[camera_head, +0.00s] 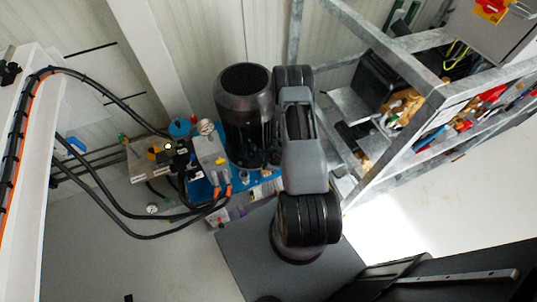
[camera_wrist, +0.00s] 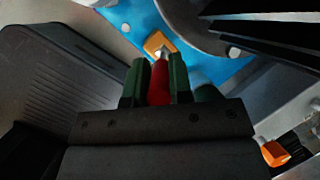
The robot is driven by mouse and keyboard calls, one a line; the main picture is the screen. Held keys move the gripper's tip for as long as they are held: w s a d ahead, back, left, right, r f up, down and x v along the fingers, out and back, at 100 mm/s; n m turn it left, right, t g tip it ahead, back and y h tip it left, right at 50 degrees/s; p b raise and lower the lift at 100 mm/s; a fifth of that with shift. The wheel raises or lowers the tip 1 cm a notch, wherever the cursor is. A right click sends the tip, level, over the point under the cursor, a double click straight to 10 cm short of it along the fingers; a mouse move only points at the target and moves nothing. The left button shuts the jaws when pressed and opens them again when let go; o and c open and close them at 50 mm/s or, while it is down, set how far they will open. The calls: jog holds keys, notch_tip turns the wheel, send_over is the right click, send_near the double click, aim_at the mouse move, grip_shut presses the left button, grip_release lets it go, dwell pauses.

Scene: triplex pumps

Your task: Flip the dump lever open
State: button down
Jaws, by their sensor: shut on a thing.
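In the wrist view, my gripper (camera_wrist: 157,85) has its two green fingers closed on a red lever (camera_wrist: 158,83), which looks like the dump lever. The fingers are on its left and right sides. The far end of the red lever points to an orange-yellow square fitting (camera_wrist: 160,45) on a blue plate (camera_wrist: 137,15). The lower part of the lever is hidden by the gripper body. In the head view, my arm hides the gripper and the lever.
In the head view, a dark motor (camera_head: 245,105) stands left of my arm, beside a grey pump block (camera_head: 209,155) with a gauge (camera_head: 206,127). Black hoses (camera_head: 130,215) run left. A metal shelf (camera_head: 440,98) with tools stands right. An orange part (camera_wrist: 274,153) shows lower right in the wrist view.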

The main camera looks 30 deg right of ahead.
jog(key=shift+w+a+r+g+p, duration=0.15)
jog(key=shift+w+g+p, duration=0.2)
jog(key=shift+p, duration=0.25)
jog(key=c, duration=1.2)
grip_release()
jog(key=shift+c, duration=0.2)
jog(key=shift+o, duration=1)
jog(key=shift+d, duration=0.2)
jog(key=p+v, duration=0.3)
jog(key=v, duration=1)
jog(key=shift+s+d+r+p, duration=0.15)
jog(key=shift+d+r+p, duration=0.1)
jog(key=shift+p, duration=0.1)
